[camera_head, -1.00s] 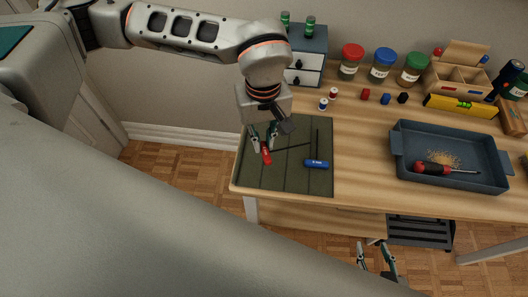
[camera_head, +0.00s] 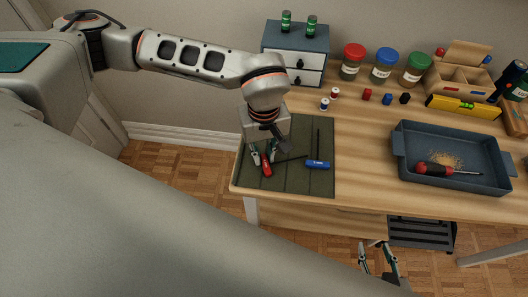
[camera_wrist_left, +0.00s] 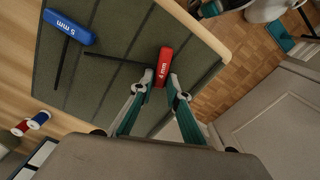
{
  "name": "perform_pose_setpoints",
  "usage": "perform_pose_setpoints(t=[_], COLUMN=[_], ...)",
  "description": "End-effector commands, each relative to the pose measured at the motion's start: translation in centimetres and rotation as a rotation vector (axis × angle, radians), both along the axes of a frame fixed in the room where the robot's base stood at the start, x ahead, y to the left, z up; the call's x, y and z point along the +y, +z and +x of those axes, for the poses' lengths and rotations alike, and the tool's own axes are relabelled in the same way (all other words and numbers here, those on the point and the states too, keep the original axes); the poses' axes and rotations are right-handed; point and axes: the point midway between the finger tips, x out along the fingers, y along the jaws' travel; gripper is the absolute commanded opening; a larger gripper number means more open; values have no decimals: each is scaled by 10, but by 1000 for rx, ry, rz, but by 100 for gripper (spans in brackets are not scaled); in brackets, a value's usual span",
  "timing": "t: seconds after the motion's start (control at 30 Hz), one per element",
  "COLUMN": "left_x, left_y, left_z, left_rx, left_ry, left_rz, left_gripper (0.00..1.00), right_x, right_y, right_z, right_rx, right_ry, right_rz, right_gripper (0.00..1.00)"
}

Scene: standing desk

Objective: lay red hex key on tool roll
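The red hex key (camera_head: 266,167) has a red handle marked 4 mm and a dark shaft. My left gripper (camera_head: 264,155) has its fingers on both sides of the handle, close against it. In the left wrist view the red handle (camera_wrist_left: 163,66) sits between the fingertips (camera_wrist_left: 160,78). The key is over the dark green tool roll (camera_head: 290,184), near its left side; I cannot tell whether it touches the cloth. A blue 5 mm hex key (camera_head: 317,164) lies on the roll to the right. My right gripper (camera_head: 376,260) is open and empty, below the desk's front edge.
A blue-grey tray (camera_head: 400,172) with a screwdriver (camera_head: 446,170) stands at the right. Jars (camera_head: 383,66), a small drawer unit (camera_head: 296,55), spools (camera_head: 325,104) and a yellow level (camera_head: 463,106) are at the back. Bare wood (camera_head: 362,150) lies between roll and tray.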

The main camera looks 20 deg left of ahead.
Motion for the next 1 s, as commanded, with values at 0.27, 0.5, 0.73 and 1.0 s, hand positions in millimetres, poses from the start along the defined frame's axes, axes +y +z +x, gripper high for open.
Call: perform_pose_setpoints(t=[0.27,0.5,0.73,1.0], left_x=[0,0,0,0], left_y=[0,12,55,105], left_z=[0,1,2,1], left_rx=[0,-2,-6,-4], left_ry=[0,-1,-1,0], left_rz=[0,-1,-1,0], left_gripper=[29,29,29,29], right_x=[0,0,0,3], right_y=[0,1,3,5], right_z=[0,0,0,-2], right_rx=[0,1,3,3], right_ry=[1,0,-1,0], right_rz=[-1,0,4,10], right_gripper=[40,40,40,40])
